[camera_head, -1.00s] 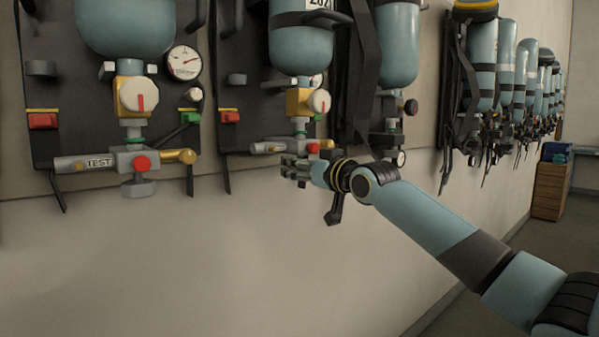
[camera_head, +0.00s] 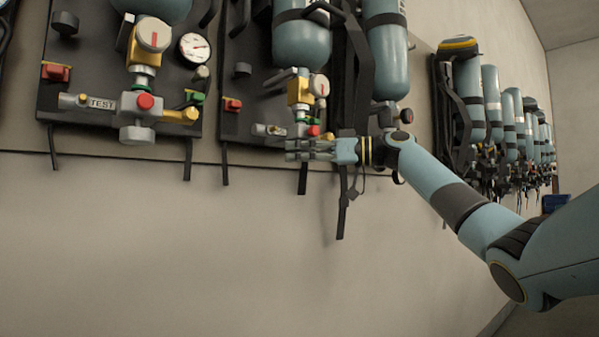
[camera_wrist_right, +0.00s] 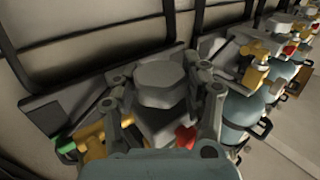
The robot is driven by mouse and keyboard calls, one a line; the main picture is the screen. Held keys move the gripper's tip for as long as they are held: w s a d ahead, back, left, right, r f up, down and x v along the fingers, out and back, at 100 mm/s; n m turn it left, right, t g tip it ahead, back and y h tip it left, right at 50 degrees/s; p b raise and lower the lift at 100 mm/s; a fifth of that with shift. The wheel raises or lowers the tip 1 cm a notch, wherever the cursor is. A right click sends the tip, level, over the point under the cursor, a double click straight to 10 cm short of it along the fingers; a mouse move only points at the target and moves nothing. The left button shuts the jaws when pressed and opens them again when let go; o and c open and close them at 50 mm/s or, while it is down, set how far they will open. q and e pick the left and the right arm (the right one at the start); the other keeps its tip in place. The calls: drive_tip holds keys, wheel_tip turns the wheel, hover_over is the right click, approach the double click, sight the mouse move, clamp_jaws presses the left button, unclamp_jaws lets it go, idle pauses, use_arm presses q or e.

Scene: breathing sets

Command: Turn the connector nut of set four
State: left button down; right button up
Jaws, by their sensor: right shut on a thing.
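My right gripper (camera_head: 298,150) reaches in from the right, just under the valve block of the second breathing set from the left. In the right wrist view its fingers (camera_wrist_right: 163,95) stand on both sides of a grey faceted connector nut (camera_wrist_right: 160,76) and are shut on it. In the head view the gripper hides this nut. Above it show that set's red knob (camera_head: 313,131) and yellow valve block (camera_head: 299,92). The leftmost set has a like grey nut (camera_head: 137,134) under its red knob (camera_head: 145,102). No set number is readable. My left gripper is out of view.
A round gauge (camera_head: 195,47) and a TEST fitting (camera_head: 101,103) sit on the leftmost backboard. Black straps (camera_head: 345,205) hang near my right wrist. More cylinders (camera_head: 490,100) line the wall to the right. The wall below the sets is bare.

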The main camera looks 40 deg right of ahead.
drive_tip(key=shift+n+g+y+b, duration=0.3)
drive_tip(key=shift+n+g+y, duration=0.5)
drive_tip(key=o, duration=1.2)
drive_tip(key=shift+d, duration=0.1)
drive_tip(key=shift+s+d, duration=0.15)
drive_tip(key=v, duration=1.1)
drive_tip(key=shift+s+d, duration=0.1)
drive_tip(key=shift+d, duration=0.2)
